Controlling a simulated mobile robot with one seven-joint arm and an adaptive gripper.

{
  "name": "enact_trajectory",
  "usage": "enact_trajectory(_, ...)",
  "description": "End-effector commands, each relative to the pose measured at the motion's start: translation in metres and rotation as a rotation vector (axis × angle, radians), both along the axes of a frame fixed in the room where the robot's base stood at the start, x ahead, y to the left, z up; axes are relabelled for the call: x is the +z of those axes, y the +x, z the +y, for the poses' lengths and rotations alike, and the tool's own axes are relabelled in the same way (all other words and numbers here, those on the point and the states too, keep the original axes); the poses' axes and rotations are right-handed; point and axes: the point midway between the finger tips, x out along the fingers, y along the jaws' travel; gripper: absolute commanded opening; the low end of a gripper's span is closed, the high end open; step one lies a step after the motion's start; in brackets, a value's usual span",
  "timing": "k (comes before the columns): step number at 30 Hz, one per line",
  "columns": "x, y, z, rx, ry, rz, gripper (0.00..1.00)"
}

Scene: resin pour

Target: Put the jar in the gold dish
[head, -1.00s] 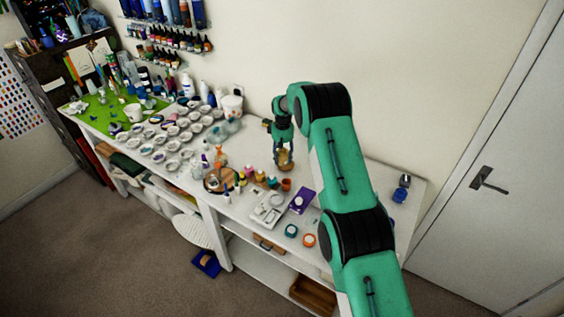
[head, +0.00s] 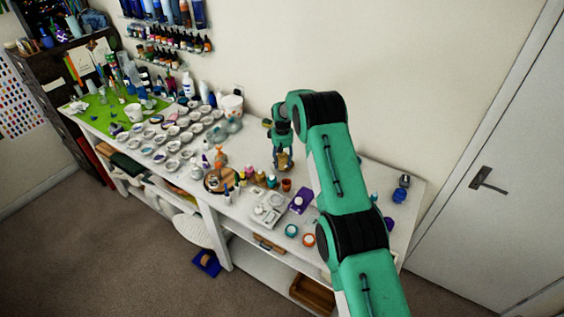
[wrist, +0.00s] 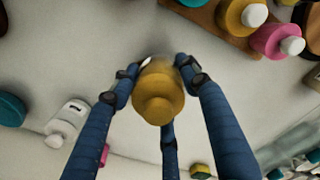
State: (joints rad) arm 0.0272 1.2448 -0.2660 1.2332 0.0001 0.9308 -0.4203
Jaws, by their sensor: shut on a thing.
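My gripper (head: 284,163) is over the back middle of the white worktop, pointing down. Its blue fingers (wrist: 160,95) are closed around a mustard-yellow jar (wrist: 158,93) with a rounded, knob-like end facing the wrist camera. In the head view the jar shows as a small yellow patch (head: 283,160) between the fingers. Whether its base touches the worktop cannot be told. I cannot pick out a gold dish for certain in either view.
A round brown tray (head: 211,186) with small bottles stands left of my gripper. A white tray (head: 268,208) and a purple item (head: 301,200) lie in front. Many small white cups (head: 172,146) fill the left worktop. Blue jars stand at the right end.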

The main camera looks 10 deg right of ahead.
Motion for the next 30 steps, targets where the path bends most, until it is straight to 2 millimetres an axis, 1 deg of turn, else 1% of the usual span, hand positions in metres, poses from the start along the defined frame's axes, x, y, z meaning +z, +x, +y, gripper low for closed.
enact_trajectory(16,-0.0065,0.0005,0.0,0.0,-0.001,-0.001,0.08)
enact_trajectory(17,-0.0075,0.0,0.0,0.0,0.0,0.0,0.47)
enact_trajectory(19,-0.0068,0.0,0.0,0.0,0.0,0.0,0.61)
enact_trajectory(20,-0.0067,0.0,0.0,0.0,0.0,0.0,0.64)
enact_trajectory(30,-0.006,0.0001,0.0,0.0,0.0,0.0,0.64)
